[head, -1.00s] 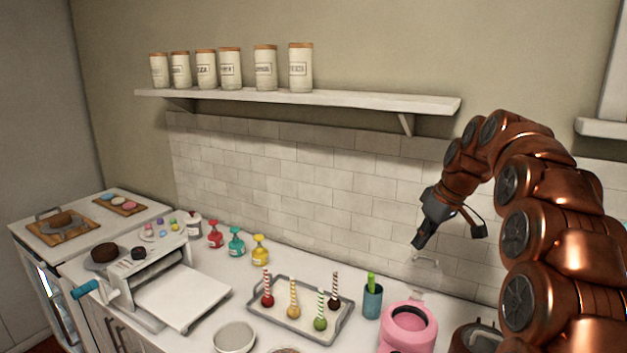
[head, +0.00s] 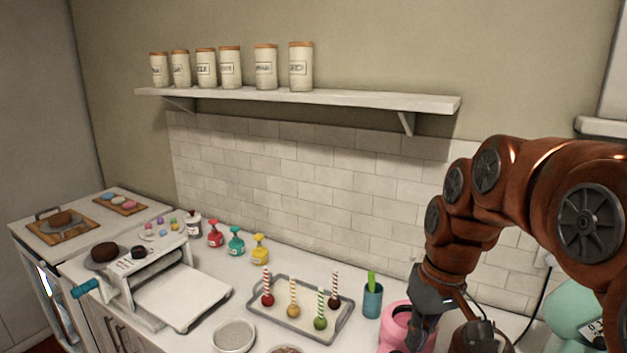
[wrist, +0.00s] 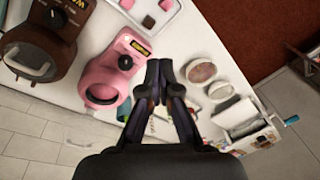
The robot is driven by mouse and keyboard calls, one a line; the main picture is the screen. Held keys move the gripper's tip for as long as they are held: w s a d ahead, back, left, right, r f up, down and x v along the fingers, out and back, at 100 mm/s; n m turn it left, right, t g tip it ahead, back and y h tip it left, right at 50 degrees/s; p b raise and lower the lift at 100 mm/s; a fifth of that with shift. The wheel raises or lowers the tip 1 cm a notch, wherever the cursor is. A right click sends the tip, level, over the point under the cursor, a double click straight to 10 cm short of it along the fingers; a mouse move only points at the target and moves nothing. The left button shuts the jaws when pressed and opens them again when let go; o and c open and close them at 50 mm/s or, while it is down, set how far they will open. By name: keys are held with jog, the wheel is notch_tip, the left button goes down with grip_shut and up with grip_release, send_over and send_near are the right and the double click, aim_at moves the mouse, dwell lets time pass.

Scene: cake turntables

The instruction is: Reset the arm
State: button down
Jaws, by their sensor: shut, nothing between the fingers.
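My copper arm reaches in from the right in the head view and bends down. My gripper (head: 418,335) points downward in front of the pink machine (head: 394,323) and partly hides it. In the wrist view my gripper (wrist: 159,66) has its dark fingertips together with nothing between them.
A tray (head: 252,309) of cake pops and a teal cup (head: 372,300) stand left of my gripper. A brown machine (wrist: 32,50) is beside the pink one. A mint-green machine (head: 575,308) stands at right.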

jog(key=s+f+m+g+h, duration=0.1)
jog(key=s+f, duration=0.3)
jog(key=s, duration=0.6)
jog(key=s+d+f+m, duration=0.1)
jog(key=s+f, duration=0.4)
jog(key=s, duration=0.6)
jog(key=shift+s+m+g+h, duration=0.3)
jog(key=shift+m+g+h, duration=0.1)
jog(key=shift+m, duration=0.4)
